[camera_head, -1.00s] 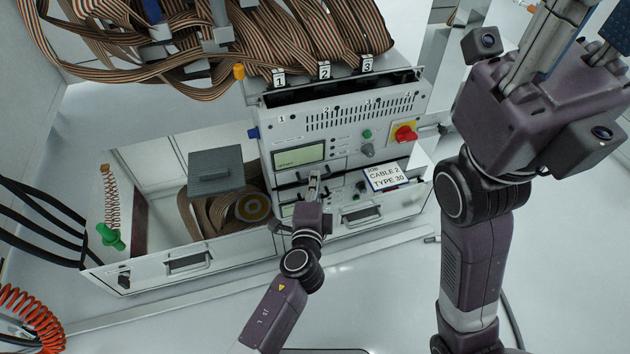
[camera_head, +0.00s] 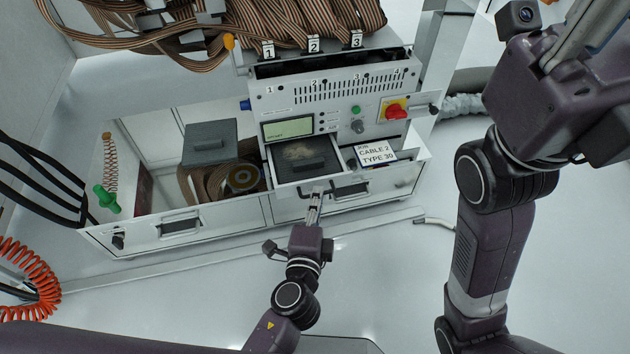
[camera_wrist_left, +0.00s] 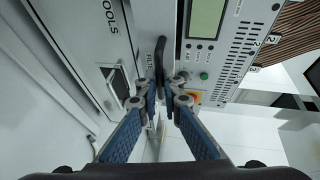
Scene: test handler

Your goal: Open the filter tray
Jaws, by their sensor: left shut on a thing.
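The filter tray (camera_head: 285,182) is pulled out of the front of the white machine (camera_head: 345,97), below its small screen. A dark filter (camera_head: 303,160) with a pale dusty patch lies in it. My left gripper (camera_head: 316,205) is shut on the dark handle (camera_head: 330,187) at the tray's front. The left wrist view shows the fingers (camera_wrist_left: 168,88) around the dark handle (camera_wrist_left: 160,52), beside partly hidden "FILTE" lettering. My right arm (camera_head: 490,215) stands at the right; its fingers are not visible.
A red knob (camera_head: 396,111) is on the panel. The floor in front is clear.

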